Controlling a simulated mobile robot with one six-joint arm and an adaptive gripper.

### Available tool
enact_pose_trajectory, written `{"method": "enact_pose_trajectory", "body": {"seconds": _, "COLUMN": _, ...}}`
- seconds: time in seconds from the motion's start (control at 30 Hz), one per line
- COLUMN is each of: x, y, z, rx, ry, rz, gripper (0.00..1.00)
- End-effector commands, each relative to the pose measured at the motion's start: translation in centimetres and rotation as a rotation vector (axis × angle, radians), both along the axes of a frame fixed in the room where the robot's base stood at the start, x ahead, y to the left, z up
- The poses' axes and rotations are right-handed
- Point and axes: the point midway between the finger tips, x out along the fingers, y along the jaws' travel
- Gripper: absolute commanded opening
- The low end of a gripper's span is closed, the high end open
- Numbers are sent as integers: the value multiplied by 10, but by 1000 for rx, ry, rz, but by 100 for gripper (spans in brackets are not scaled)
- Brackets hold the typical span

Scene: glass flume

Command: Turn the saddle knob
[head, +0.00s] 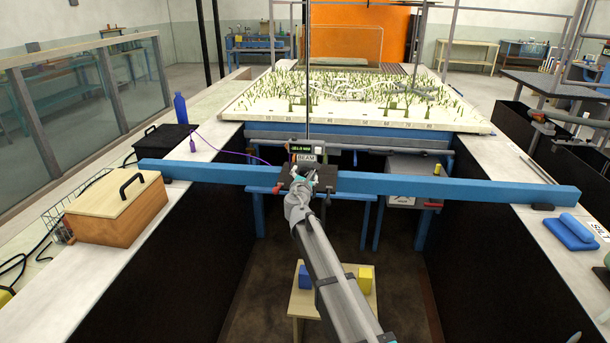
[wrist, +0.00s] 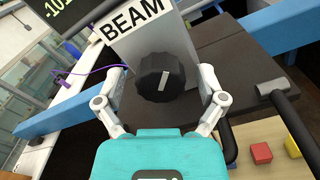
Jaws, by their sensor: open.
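The saddle knob (wrist: 160,77) is a black ribbed dial with a white pointer line, on the grey face of a box labelled BEAM in the wrist view. The pointer stands nearly upright, tilted slightly right. My gripper (wrist: 161,98) is open, with one finger on each side of the knob; I cannot tell whether either finger touches it. In the head view the saddle (head: 323,180) sits midway along the blue beam (head: 450,189). My gripper (head: 299,184) is in front of it there and hides the knob.
A black handle (wrist: 285,105) sticks out at the right of the saddle in the wrist view. A wooden box (head: 117,205) stands on the left ledge and a blue object (head: 570,232) on the right ledge. Below, a small table (head: 310,302) carries blue and yellow blocks.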

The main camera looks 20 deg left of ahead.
Motion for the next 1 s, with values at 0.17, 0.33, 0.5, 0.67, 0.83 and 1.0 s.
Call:
{"method": "enact_pose_trajectory", "body": {"seconds": 0.17, "x": 0, "y": 0, "z": 0, "rx": 0, "ry": 0, "rz": 0, "gripper": 67}}
{"method": "enact_pose_trajectory", "body": {"seconds": 0.33, "x": 0, "y": 0, "z": 0, "rx": 0, "ry": 0, "rz": 0, "gripper": 36}}
{"method": "enact_pose_trajectory", "body": {"seconds": 0.5, "x": 0, "y": 0, "z": 0, "rx": 0, "ry": 0, "rz": 1, "gripper": 7}}
{"method": "enact_pose_trajectory", "body": {"seconds": 0.67, "x": 0, "y": 0, "z": 0, "rx": 23, "ry": 5, "rz": 1, "gripper": 7}}
{"method": "enact_pose_trajectory", "body": {"seconds": 0.83, "x": 0, "y": 1, "z": 0, "rx": 34, "ry": 8, "rz": 1, "gripper": 7}}
{"method": "enact_pose_trajectory", "body": {"seconds": 1.0, "x": 0, "y": 1, "z": 0, "rx": 34, "ry": 8, "rz": 1, "gripper": 66}}
